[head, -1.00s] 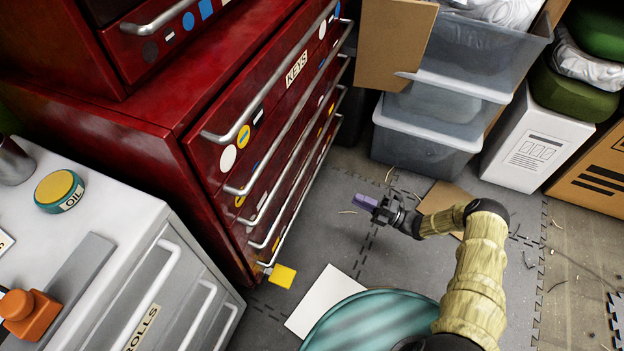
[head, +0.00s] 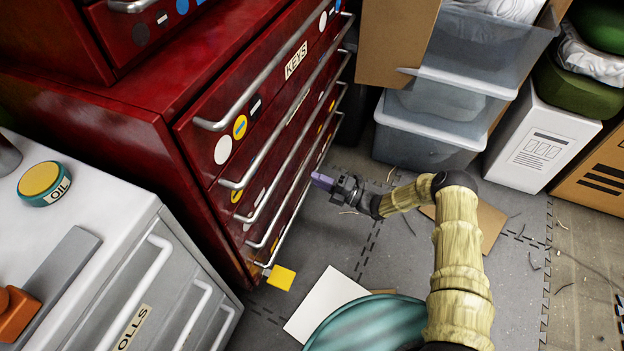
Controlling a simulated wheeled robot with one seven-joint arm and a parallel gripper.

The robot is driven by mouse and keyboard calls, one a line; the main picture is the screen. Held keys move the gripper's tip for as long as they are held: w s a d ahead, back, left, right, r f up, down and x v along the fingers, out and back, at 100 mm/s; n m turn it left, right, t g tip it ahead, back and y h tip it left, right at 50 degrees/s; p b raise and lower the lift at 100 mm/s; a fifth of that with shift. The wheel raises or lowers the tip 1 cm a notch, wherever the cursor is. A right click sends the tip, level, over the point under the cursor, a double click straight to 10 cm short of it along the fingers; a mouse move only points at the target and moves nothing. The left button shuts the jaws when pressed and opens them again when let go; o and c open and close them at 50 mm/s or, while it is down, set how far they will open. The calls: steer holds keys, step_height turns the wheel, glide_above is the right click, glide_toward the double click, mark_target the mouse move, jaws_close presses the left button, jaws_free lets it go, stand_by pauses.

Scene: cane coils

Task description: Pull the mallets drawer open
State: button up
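A red drawer cabinet (head: 140,160) stands at the left with several drawers, each with a long silver handle. The top drawer of its lower part carries a KEYS label (head: 296,60). A label on the drawer below (head: 297,106) is too steeply angled to read. I cannot make out a mallets label. All the drawers look shut. My gripper (head: 324,181), with purple fingertips, is in front of the drawer fronts, a little right of the handles and apparently apart from them. Its finger gap is too small to tell.
A grey-white cabinet (head: 150,240) with an OIL tin (head: 45,184) stands at the front left. Clear bins (head: 425,140) and a white box (head: 540,145) stand behind. A teal rounded object (head: 370,322) is in front.

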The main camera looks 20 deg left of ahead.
steer(key=shift+x, duration=1.1)
steer(key=shift+w, duration=0.1)
steer(key=shift+c, duration=0.5)
jaws_close()
steer(key=shift+d, duration=0.2)
